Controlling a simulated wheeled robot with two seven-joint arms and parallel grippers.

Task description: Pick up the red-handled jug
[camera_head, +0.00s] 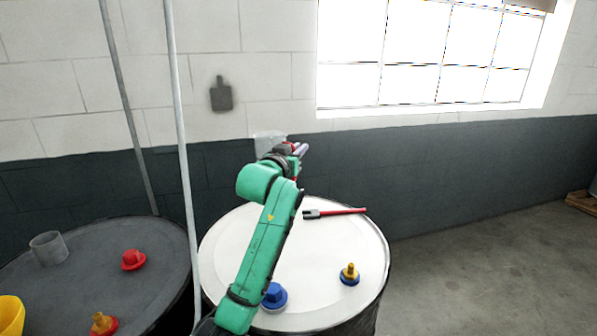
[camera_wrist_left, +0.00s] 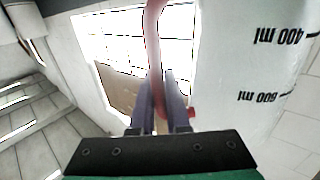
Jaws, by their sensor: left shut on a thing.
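The red-handled jug (camera_head: 268,138) is whitish and translucent. It shows beyond the end of my left arm in the head view, partly hidden by the wrist. In the wrist view its measuring wall (camera_wrist_left: 240,70), with upside-down "400 ml" and "600 ml" marks, fills the right side. Its pinkish-red handle (camera_wrist_left: 152,40) runs down between the fingers of my left gripper (camera_wrist_left: 160,105). The left gripper (camera_head: 299,150) is shut on the handle. The jug appears held above the far edge of the white drum, apart from its top. My right gripper is not in view.
The white drum top (camera_head: 340,245) carries a red-handled tool (camera_head: 335,212), a blue cap (camera_head: 274,296) and a blue-and-yellow fitting (camera_head: 349,274). A dark drum (camera_head: 80,280) at left bears a grey cup (camera_head: 48,248) and red fittings (camera_head: 133,259). A thin pole (camera_head: 182,150) stands between.

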